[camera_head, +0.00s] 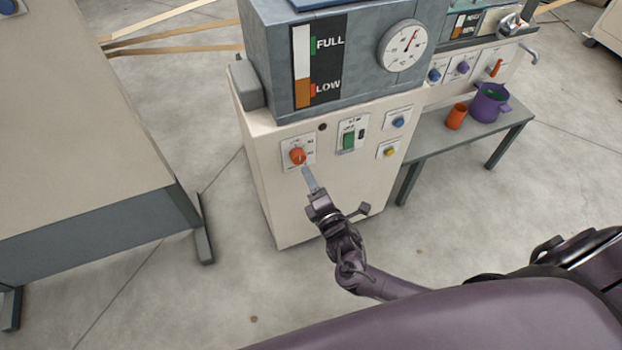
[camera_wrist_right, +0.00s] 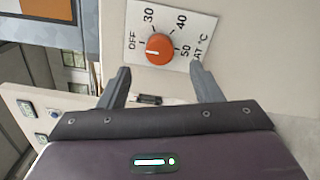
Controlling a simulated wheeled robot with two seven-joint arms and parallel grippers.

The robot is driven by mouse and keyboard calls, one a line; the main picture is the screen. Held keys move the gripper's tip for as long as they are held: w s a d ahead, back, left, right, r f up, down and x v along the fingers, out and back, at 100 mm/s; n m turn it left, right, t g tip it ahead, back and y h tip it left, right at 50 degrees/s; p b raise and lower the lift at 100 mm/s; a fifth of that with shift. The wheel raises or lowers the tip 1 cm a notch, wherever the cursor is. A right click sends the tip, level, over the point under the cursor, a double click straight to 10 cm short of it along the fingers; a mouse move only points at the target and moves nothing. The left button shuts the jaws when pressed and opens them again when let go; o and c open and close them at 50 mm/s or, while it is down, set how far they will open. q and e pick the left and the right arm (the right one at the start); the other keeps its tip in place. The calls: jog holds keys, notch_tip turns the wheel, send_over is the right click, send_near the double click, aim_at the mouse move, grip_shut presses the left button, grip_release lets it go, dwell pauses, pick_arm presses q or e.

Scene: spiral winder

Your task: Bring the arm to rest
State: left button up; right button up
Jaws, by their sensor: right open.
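My right arm reaches up from the bottom right in the head view, with its gripper (camera_head: 310,180) just below the orange knob (camera_head: 297,155) on the cream machine's front panel. In the right wrist view the right gripper (camera_wrist_right: 160,78) is open, its two grey fingers spread apart with nothing between them. The orange knob (camera_wrist_right: 159,47) lies beyond the fingertips there, apart from them. Its plate reads OFF, 30, 40, 50 and °C. My left gripper is not in view.
The cream cabinet (camera_head: 305,215) carries a grey tank with a FULL/LOW gauge (camera_head: 319,61) and a round dial (camera_head: 403,46). A side table (camera_head: 425,150) holds an orange cup (camera_head: 456,116) and a purple pot (camera_head: 488,103). A large beige bench (camera_head: 80,130) stands left; floor lies between.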

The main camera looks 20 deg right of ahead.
jog(key=s+d+f+m+g+h, duration=0.1)
jog(key=s+d+f+m+g, duration=0.2)
jog(key=s+f, duration=0.4)
jog(key=s+d+f+m+g+p, duration=0.1)
jog(key=s+d+f+m+g, duration=0.2)
jog(key=f, duration=0.7)
jog(key=s+d+f+m+g+h, duration=0.1)
jog(key=s+f+m+g, duration=0.2)
jog(key=s+f+m, duration=0.35)
jog(key=s+a+f+m+g, duration=0.1)
jog(key=s+f+m+g, duration=0.2)
jog(key=s, duration=0.9)
jog(key=s+a+f+m+g+y+p, duration=0.1)
jog(key=s+f+m+g, duration=0.2)
jog(key=s, duration=1)
notch_tip(320, 180, down, 6)
jog(key=shift+s+r+g, duration=0.25)
jog(key=shift+g, duration=0.75)
jog(key=shift+m, duration=0.25)
